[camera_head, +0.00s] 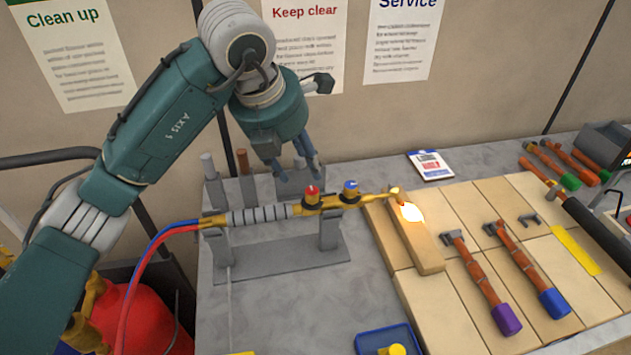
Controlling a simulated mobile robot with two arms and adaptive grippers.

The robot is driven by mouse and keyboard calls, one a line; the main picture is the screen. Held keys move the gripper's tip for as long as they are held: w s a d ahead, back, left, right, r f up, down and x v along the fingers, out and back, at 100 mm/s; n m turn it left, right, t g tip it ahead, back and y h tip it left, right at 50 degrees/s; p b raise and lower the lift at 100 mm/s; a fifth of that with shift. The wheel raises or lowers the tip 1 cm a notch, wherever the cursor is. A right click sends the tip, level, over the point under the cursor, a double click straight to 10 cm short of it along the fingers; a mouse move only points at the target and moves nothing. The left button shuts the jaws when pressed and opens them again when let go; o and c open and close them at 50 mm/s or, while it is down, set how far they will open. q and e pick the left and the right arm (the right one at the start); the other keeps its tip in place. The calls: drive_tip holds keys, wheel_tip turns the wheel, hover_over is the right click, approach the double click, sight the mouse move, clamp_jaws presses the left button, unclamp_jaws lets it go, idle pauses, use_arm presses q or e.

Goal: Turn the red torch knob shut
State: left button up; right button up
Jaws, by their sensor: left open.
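The torch (262,214) lies level in a grey stand, with a ribbed grip and a brass nozzle pointing right. Its red knob (311,194) stands on top of the brass body, just left of a blue knob (350,188). A bright flame glows at the torch tip (410,212). My left gripper (298,172) reaches down from above, open and empty, its fingers a little above and left of the red knob in the picture. I cannot tell its exact distance from the knob. My right gripper is out of view.
Red and blue hoses (150,258) run from the torch to a red cylinder (140,318). Pale bricks (470,205) at right carry copper pipe pieces (480,275). A blue tray (372,340) sits at the front. Bare grey bench (290,310) lies before the stand.

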sight(311, 191)
use_arm(q)
drive_tip(key=p+x, duration=0.3)
drive_tip(key=x, duration=0.5)
drive_tip(key=shift+d+f, duration=0.1)
drive_tip(key=shift+f, duration=0.15)
drive_tip(key=shift+p+x, duration=0.4)
drive_tip(key=shift+x, duration=0.35)
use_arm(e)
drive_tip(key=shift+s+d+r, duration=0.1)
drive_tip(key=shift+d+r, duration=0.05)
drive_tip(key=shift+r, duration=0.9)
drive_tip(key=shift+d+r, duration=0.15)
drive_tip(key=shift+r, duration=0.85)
use_arm(q)
drive_tip(key=c, duration=1.1)
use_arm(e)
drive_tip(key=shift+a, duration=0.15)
